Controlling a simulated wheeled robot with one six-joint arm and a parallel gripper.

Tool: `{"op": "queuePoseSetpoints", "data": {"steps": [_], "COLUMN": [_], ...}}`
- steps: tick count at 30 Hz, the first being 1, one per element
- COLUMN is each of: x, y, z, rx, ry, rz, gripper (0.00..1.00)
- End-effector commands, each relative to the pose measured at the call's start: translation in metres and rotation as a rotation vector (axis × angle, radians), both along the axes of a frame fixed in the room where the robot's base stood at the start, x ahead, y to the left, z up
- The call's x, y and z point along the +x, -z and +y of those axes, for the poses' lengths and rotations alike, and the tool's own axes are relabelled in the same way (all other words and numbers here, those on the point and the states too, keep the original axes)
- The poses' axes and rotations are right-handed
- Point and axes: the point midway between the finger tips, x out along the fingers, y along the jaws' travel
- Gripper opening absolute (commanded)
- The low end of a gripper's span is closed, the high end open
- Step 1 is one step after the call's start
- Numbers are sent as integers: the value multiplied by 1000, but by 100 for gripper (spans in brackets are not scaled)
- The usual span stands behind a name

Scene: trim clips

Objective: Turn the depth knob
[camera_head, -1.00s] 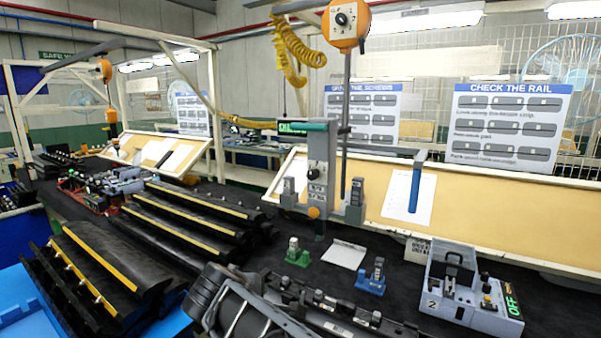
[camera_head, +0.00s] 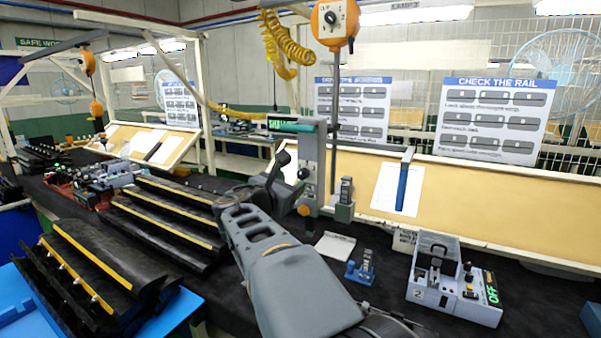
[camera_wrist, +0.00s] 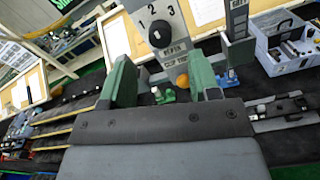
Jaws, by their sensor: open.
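The depth knob (camera_wrist: 160,34) is a round black dial with a pale pointer mark, on a grey panel with the numbers 1, 2 and 3 above it and a DEPTH label below. In the head view it is the small dark knob (camera_head: 303,173) on the grey post (camera_head: 312,150). My gripper (camera_wrist: 162,75) shows two green-padded fingers, spread apart with nothing between them. The knob is beyond the fingertips, apart from them. In the head view my gripper (camera_head: 275,172) is just left of the post, its fingers partly overlapping it.
An orange ball (camera_head: 304,210) sits on the post below the knob. A blue clip stand (camera_head: 361,268) and a grey control box (camera_head: 455,280) stand to the right. Black rails with yellow strips (camera_head: 165,225) lie left. An orange hanging unit (camera_head: 335,22) is above.

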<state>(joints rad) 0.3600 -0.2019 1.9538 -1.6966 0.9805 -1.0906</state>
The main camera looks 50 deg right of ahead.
Motion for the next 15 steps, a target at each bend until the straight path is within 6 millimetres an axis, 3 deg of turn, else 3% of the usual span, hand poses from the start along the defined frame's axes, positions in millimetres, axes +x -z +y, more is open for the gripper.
{"op": "queuePoseSetpoints", "data": {"steps": [6, 15], "x": [8, 14], "y": [-1, 0], "z": [-36, -59], "rx": [2, 1], "ry": [2, 0], "rz": [2, -2], "gripper": [56, 56]}}
